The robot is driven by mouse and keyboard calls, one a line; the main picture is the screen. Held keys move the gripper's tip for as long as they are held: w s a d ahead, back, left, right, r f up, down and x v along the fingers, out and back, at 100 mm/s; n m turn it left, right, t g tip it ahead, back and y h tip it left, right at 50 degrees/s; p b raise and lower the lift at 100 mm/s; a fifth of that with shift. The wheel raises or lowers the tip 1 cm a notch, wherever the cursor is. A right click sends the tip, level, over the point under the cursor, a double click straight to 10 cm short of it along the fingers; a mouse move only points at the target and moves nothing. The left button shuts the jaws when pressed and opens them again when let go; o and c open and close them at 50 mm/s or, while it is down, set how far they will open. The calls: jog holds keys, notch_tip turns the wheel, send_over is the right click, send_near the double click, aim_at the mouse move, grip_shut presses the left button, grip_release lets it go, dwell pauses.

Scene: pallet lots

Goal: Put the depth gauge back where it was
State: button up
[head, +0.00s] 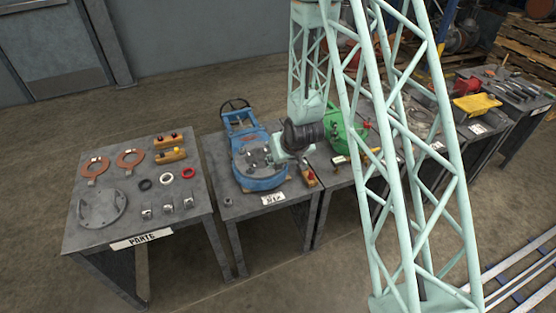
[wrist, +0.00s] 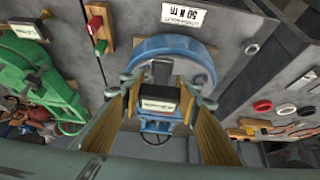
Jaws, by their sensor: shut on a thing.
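My gripper (head: 276,158) is low over the blue round housing (head: 262,180) on the second table. In the wrist view my gripper (wrist: 160,90) has its two fingers on either side of a small dark block with a pale labelled face, which looks like the depth gauge (wrist: 154,106). It is shut on this thing. The blue housing (wrist: 148,48) shows just behind the held piece. I cannot tell whether the gauge touches the housing. In the head view the gripper hides the gauge or leaves it too small to make out.
A wooden block with red and green parts (wrist: 96,25) lies beside the blue housing. A green housing (head: 340,130) stands on the neighbouring table. The parts table (head: 135,210) at left holds rings and blocks. My lattice arm blocks much of the right side.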

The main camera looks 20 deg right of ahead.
dwell(0.5)
jog(key=s+a+f+m, duration=0.1)
jog(key=s+a+f, duration=0.1)
jog(key=s+f, duration=0.5)
notch_tip(320, 180, down, 5)
jog(key=shift+s+r+h, duration=0.15)
jog(key=shift+s+h, duration=0.15)
jog(key=shift+s, duration=0.1)
dwell(0.5)
